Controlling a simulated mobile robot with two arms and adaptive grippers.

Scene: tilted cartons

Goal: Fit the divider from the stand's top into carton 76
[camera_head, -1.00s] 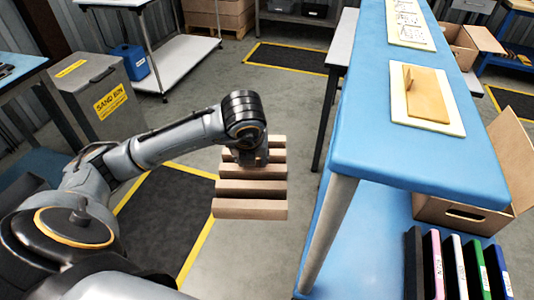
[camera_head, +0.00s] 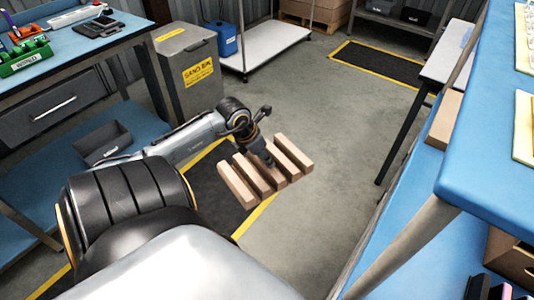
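The divider (camera_head: 234,185) is a set of several parallel light-brown slats. It hangs tilted in the air over the floor, left of the blue tables. My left gripper (camera_head: 264,154) is on the divider's middle from above and appears shut on it; its fingertips are hidden among the slats. My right gripper is not in view. Parts of brown cartons show at the right: one piece (camera_head: 444,120) beside the blue tabletop and another (camera_head: 512,258) at the lower right edge. No number 76 is readable on either.
A blue high table (camera_head: 490,150) with a pale leg fills the right, above a lower blue surface (camera_head: 420,235). A grey sand bin (camera_head: 185,75) and a blue workbench (camera_head: 95,50) with trays stand at left. Open grey floor (camera_head: 325,140) lies between.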

